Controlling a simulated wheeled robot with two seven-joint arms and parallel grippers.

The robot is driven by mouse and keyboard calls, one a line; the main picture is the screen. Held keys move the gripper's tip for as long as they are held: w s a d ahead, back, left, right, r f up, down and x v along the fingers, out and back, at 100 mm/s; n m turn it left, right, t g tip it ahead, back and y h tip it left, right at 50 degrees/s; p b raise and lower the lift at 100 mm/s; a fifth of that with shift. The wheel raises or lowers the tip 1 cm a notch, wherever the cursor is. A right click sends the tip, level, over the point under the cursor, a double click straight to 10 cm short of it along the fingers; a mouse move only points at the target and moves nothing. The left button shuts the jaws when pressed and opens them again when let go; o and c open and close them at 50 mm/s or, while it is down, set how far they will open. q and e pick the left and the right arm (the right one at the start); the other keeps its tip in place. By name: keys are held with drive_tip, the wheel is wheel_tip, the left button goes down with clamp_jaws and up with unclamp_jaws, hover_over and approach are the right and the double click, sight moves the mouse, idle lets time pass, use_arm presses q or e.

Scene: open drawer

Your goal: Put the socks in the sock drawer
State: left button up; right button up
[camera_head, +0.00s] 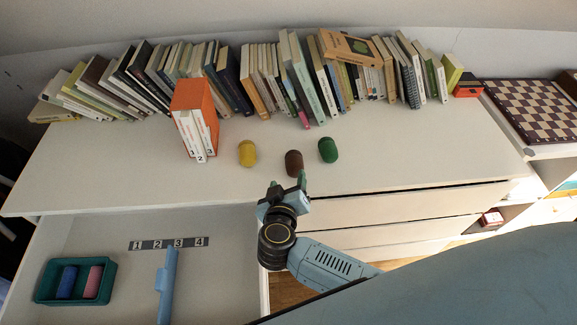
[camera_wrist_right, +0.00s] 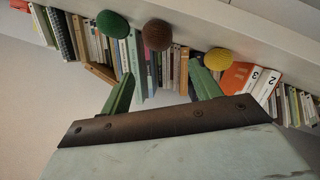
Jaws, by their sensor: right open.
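Three small rounded bundles that look like rolled socks stand on the white dresser top (camera_head: 95,180): a yellow one (camera_head: 247,153), a brown one (camera_head: 294,163) and a green one (camera_head: 328,150). My right gripper (camera_head: 286,184) is open and empty at the top's front edge, just in front of the brown one. In the right wrist view the brown bundle (camera_wrist_right: 157,35) shows beyond and between the open fingers (camera_wrist_right: 163,80). The open drawer (camera_head: 110,217) at lower left holds a teal tray (camera_head: 110,283) with a blue roll (camera_head: 67,282) and a pink roll (camera_head: 93,282). My left gripper is not in view.
A row of books (camera_head: 250,80) lines the back. An orange box file (camera_head: 193,97) stands left of the yellow bundle. The drawer holds a label strip (camera_head: 168,243) numbered 1 to 4 and a long blue piece (camera_head: 166,285). A chessboard (camera_head: 535,108) is at right.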

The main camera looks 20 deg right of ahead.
drive_tip(key=shift+p+v, duration=0.8)
drive_tip(key=shift+v, duration=0.4)
drive_tip(key=shift+d+f, duration=0.1)
